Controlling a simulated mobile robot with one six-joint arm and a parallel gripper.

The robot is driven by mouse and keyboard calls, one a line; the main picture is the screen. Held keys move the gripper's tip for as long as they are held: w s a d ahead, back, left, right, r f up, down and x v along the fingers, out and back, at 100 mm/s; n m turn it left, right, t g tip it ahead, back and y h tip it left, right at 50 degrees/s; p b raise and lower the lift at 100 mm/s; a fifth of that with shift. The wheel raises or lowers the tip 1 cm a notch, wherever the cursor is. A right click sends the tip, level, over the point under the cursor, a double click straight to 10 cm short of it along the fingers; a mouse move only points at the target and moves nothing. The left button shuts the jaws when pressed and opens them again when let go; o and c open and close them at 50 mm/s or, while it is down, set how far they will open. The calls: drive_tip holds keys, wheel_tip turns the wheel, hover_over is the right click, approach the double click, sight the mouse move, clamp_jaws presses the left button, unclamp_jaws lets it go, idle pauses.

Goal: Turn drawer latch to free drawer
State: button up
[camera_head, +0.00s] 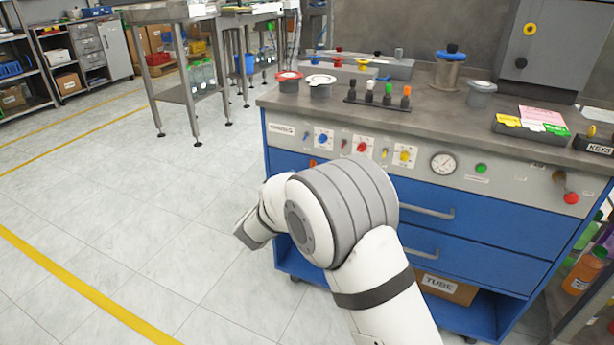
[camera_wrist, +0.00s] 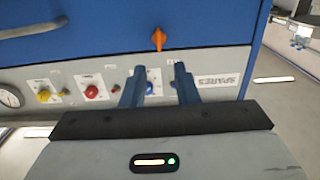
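The orange drawer latch (camera_wrist: 158,39) is on the blue drawer front (camera_wrist: 110,40), close to the grey control panel, and looks upright in the wrist view. A small orange part of it (camera_head: 313,162) shows just above my arm in the head view. The upper drawer (camera_head: 490,222) looks closed, with a grey bar handle (camera_head: 430,211), which also shows in the wrist view (camera_wrist: 33,28). My gripper (camera_wrist: 159,70) is open and empty, its two fingers apart and pointing toward the panel and latch. The latch lies beyond the fingertips, apart from them.
The panel carries a blue knob (camera_head: 322,138), a red knob (camera_head: 362,147), a yellow knob (camera_head: 404,156) and a gauge (camera_head: 443,162). The blue knob (camera_wrist: 150,87) appears between my fingers in the wrist view. The bench top (camera_head: 430,125) holds cups and pegs. Floor at left is clear.

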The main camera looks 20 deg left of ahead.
sight(313, 160)
drive_tip(key=w+b, duration=0.2)
drive_tip(key=w, duration=0.5)
drive_tip(key=shift+d, duration=0.35)
drive_tip(key=shift+w+r, duration=0.1)
clamp_jaws()
